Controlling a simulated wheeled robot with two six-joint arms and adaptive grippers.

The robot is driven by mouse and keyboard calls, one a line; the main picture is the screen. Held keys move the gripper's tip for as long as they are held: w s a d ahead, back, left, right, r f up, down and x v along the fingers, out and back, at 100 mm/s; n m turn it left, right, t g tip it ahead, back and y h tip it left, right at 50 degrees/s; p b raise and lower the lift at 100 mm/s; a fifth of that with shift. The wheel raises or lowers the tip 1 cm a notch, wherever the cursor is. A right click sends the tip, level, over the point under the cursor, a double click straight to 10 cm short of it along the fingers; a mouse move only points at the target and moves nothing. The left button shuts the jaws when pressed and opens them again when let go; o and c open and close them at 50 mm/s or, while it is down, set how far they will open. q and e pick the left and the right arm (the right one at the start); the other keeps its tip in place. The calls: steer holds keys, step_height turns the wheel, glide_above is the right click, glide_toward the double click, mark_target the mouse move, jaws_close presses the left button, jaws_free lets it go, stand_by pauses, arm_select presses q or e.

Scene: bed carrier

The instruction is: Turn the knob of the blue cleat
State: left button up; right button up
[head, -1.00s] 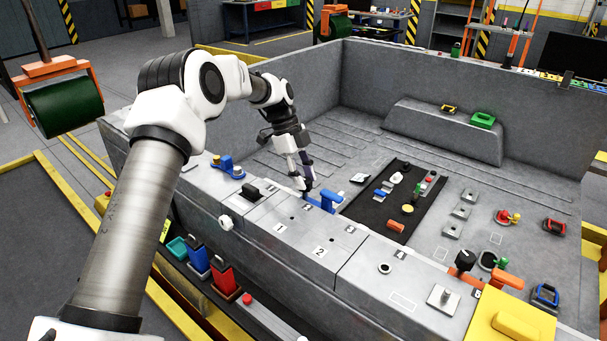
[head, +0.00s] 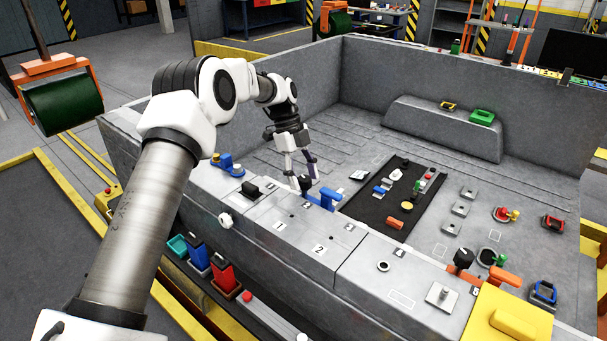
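The blue cleat (head: 327,199) sits on the grey rim of the bed, near the middle of the head view. A dark knob (head: 305,184) shows at its left end. My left gripper (head: 304,182) points down over this end, with its two fingers apart. The knob shows between the fingertips; whether either finger touches it cannot be told. My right gripper is not in view. A second blue fitting (head: 229,167) with a yellow top stands farther left on the rim.
A black mat (head: 365,208) with several small parts lies on the bed floor, right of the cleat. A black fitting (head: 251,190) and a white knob (head: 225,220) are on the near side. An orange fitting (head: 505,277) and a yellow block (head: 508,318) stand at the lower right.

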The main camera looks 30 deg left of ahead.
arm_select(q)
steer(key=shift+r, duration=0.15)
steer(key=v, duration=1.1)
steer(key=shift+a+r, duration=0.25)
steer(key=shift+r, duration=0.05)
steer(key=shift+w, duration=0.1)
